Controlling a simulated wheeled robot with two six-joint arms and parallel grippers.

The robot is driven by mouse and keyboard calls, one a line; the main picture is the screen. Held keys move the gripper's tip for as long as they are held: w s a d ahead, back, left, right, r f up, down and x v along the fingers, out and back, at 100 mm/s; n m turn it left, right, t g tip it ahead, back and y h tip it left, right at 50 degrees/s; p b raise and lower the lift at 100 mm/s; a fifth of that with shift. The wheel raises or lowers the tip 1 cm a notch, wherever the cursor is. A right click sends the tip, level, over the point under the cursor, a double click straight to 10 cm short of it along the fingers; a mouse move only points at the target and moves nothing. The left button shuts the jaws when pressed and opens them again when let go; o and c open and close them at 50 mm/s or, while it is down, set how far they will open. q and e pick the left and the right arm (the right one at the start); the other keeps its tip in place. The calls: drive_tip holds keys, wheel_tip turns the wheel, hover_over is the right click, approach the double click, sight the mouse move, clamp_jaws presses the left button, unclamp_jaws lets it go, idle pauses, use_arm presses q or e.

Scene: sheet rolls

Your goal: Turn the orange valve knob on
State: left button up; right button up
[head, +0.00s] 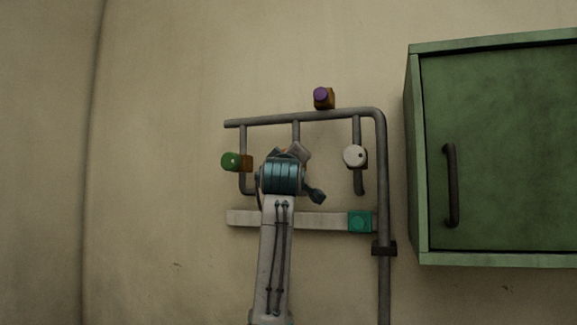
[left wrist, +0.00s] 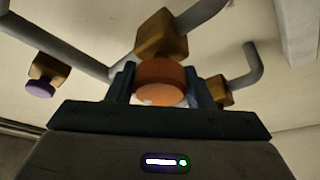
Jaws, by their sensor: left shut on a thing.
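The orange valve knob (left wrist: 160,78) sits between the two dark fingers of my left gripper (left wrist: 161,86) in the left wrist view. The fingers are shut on its sides. A brass valve body (left wrist: 160,36) stands right behind the knob, on a grey pipe. In the head view my left gripper (head: 287,153) is at the middle branch of the pipe frame, and my wrist hides the orange knob there. My right gripper is not in view.
A green knob (head: 231,161) is left of my gripper, a white knob (head: 354,155) is right, and a purple knob (head: 321,95) is above. The grey pipe frame (head: 381,180) surrounds the area. A teal box (head: 360,221) sits below. A green cabinet (head: 500,150) is at right.

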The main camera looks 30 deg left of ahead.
use_arm(q)
drive_tip(key=shift+f+n, duration=0.1)
drive_tip(key=shift+n, duration=0.2)
drive_tip(key=o, duration=1)
drive_tip(key=b+v, duration=0.5)
drive_tip(key=v, duration=0.5)
drive_tip(key=shift+s+d, duration=0.3)
drive_tip(key=shift+s, duration=0.05)
